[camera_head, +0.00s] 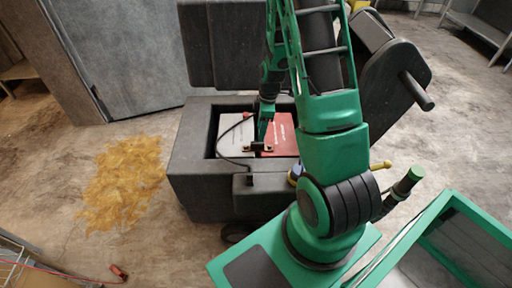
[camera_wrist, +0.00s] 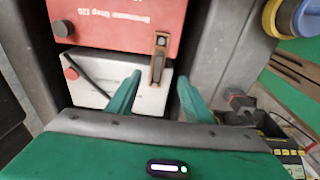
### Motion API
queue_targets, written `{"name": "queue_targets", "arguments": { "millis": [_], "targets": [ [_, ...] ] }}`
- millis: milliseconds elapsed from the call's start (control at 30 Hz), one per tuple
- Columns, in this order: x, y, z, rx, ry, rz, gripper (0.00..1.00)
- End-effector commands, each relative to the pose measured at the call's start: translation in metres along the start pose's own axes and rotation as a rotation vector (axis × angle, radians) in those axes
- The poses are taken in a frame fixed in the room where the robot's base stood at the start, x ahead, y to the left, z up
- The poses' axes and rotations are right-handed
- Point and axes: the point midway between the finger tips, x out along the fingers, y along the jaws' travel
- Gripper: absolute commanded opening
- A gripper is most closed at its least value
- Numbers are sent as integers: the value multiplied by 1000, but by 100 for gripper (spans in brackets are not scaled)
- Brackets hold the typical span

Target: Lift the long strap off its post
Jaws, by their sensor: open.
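Two batteries sit side by side in an open dark grey box: a white one (camera_head: 236,137) and a red one (camera_head: 281,135). In the wrist view the red battery (camera_wrist: 115,22) is above the white one (camera_wrist: 95,86). A short brown and dark strap (camera_wrist: 157,65) bridges them, its upper end at a post on the red battery. This small bridge also shows in the head view (camera_head: 258,148). I cannot tell whether it is the long strap. My gripper (camera_wrist: 160,82) is open, its green fingers on either side of the strap's lower end, with no visible grip. Contact is unclear.
A black cable (camera_head: 222,150) runs from a red cap on the white battery over the box's front edge. The box walls (camera_head: 192,150) surround the batteries closely. A yellow spill (camera_head: 122,183) lies on the floor at left. A grey door (camera_head: 125,55) stands behind.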

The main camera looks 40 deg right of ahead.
Motion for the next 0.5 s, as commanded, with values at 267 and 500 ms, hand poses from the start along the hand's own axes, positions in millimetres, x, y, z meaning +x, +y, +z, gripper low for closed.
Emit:
{"name": "queue_targets", "arguments": {
  "millis": [267,500],
  "targets": [
    [34,0,0,2,0,-2,47],
    [48,1,-1,2,-1,-2,47]
  ]
}}
